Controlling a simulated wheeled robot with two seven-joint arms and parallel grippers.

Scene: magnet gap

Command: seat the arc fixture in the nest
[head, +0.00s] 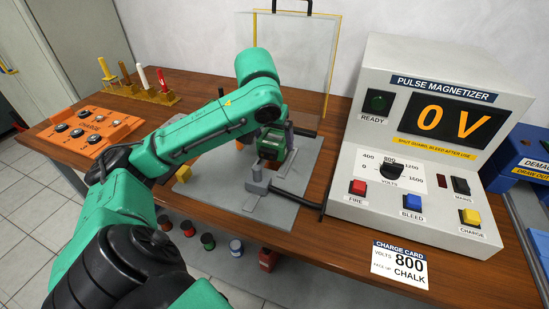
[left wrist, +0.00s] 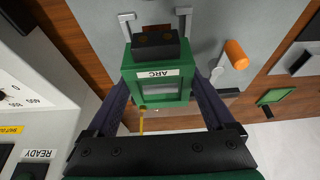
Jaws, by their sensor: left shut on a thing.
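The green arc fixture (left wrist: 160,88), labelled ARC, is between the two fingers of my left gripper (left wrist: 162,78) in the left wrist view. A dark block is at its far end. In the head view the arc fixture (head: 270,147) shows over the grey plate, partly hidden by my green arm. My left gripper (head: 279,140) is shut on it. Two grey brackets (left wrist: 127,22) stand on the plate just beyond the fixture, with a brown patch between them; I cannot tell for sure whether this is the nest, or whether the fixture touches the plate. My right gripper is not in view.
A grey clamp (head: 262,181) stands on the grey plate (head: 305,165) before the fixture. The magnetizer (head: 425,135) reads 0 V at the right. A clear guard (head: 300,60) stands behind. An orange cylinder (left wrist: 236,53) lies near the fixture.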

